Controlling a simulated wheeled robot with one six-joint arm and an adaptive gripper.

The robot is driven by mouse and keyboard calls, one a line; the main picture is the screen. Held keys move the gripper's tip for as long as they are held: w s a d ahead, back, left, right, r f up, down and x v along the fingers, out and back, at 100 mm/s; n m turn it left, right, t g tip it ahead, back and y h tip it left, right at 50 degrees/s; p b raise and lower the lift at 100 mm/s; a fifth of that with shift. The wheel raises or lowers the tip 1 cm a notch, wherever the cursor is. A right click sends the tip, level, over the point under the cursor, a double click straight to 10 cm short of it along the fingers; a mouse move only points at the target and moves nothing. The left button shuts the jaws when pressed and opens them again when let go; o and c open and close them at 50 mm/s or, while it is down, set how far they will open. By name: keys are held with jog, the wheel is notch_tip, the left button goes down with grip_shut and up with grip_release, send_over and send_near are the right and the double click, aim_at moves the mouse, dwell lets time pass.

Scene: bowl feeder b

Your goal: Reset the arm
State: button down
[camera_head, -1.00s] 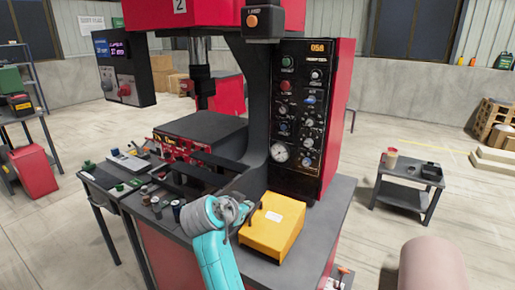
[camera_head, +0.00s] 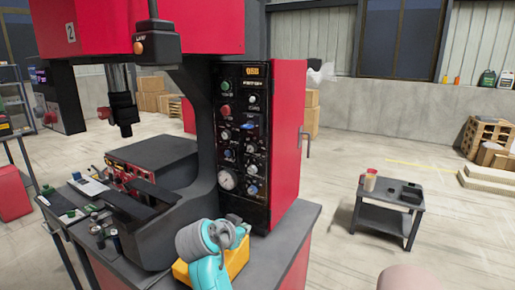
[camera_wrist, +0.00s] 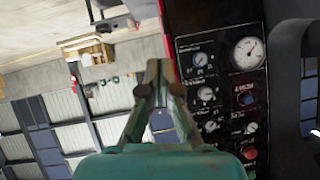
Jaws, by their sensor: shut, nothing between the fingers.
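My arm, teal with grey joints, shows at the bottom of the head view, in front of the red and black press. My gripper (camera_wrist: 158,74) is in the middle of the wrist view, its two fingers together at the tips with nothing between them. It is not clearly visible in the head view. The press's control panel (camera_head: 242,140) has knobs, buttons and a round gauge. In the wrist view the panel (camera_wrist: 222,100) appears turned, to the right of the fingers and apart from them.
A yellow box (camera_head: 237,258) on the press table is mostly hidden behind my arm. A grey side table (camera_head: 390,205) holding a cup and a dark tray stands to the right. Open floor (camera_head: 330,240) lies between it and the press. Pallets (camera_head: 485,138) stand at the far right.

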jog(key=s+d+f+n+y, duration=0.15)
jog(key=s+d+f, duration=0.25)
jog(key=f, duration=0.5)
jog(key=s+d+f+n, duration=0.25)
jog(key=d+f, duration=0.25)
jog(key=f, duration=0.4)
jog(key=s+d+f+n+y, duration=0.1)
jog(key=s+d+f, duration=0.1)
jog(key=s+f, duration=0.3)
jog(key=s+d+f+n+t+y, duration=0.1)
jog(key=s+d+f, duration=0.2)
jog(key=s, duration=0.4)
jog(key=s+d+f+n+y, duration=0.1)
jog(key=s+d+f, duration=0.1)
jog(key=s+f, duration=0.25)
jog(key=s+d+r+t+y, duration=0.1)
jog(key=s+d, duration=0.1)
jog(key=s, duration=0.8)
jog(key=s+d, duration=0.3)
jog(key=s, duration=0.7)
jog(key=s+d+r+t, duration=0.2)
jog(key=s+r, duration=1.1)
jog(key=s, duration=0.4)
jog(key=shift+d+r+h, duration=0.15)
jog(key=shift+d+h, duration=0.05)
jog(key=shift+h, duration=0.15)
